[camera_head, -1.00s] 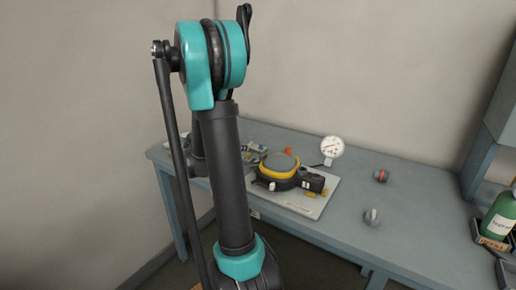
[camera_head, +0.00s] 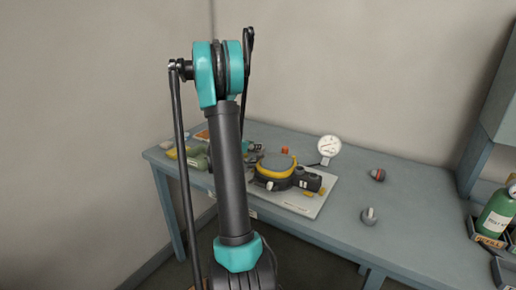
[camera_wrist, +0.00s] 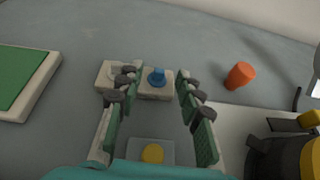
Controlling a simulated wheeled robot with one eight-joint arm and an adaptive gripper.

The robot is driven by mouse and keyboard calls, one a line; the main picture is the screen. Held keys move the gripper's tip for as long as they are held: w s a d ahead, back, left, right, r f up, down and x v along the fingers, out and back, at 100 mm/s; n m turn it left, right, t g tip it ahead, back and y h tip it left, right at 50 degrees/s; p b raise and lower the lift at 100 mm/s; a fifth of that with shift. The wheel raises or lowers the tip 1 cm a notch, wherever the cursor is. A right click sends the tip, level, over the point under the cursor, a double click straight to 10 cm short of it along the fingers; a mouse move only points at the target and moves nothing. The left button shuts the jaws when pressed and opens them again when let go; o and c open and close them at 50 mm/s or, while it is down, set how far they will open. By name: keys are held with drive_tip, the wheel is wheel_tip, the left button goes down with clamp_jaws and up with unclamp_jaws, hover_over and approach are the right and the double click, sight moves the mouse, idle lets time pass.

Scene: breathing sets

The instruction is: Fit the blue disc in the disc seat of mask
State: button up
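In the wrist view, a small blue knob-like piece (camera_wrist: 157,77), which looks like the blue disc, stands on a beige holder (camera_wrist: 155,92). My gripper (camera_wrist: 156,78) is open and empty. Its two green-padded fingers show on either side of the blue piece; I cannot tell how far beyond the tips it stands. The black and yellow mask (camera_head: 277,170) lies on a pale board on the table, and part of it shows at the right edge of the wrist view (camera_wrist: 290,158). Its disc seat cannot be made out.
A clear tray with a yellow disc (camera_wrist: 152,153) lies below the fingers. An orange cup (camera_wrist: 240,75) stands right of the holder, a green panel (camera_wrist: 18,78) left. A dial gauge (camera_head: 329,147) stands behind the mask. Two knobs (camera_head: 369,215) (camera_head: 377,175) lie on the right.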

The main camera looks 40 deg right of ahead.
drive_tip(key=shift+x, duration=1)
drive_tip(key=shift+c, duration=0.6)
drive_tip(key=c, duration=0.7)
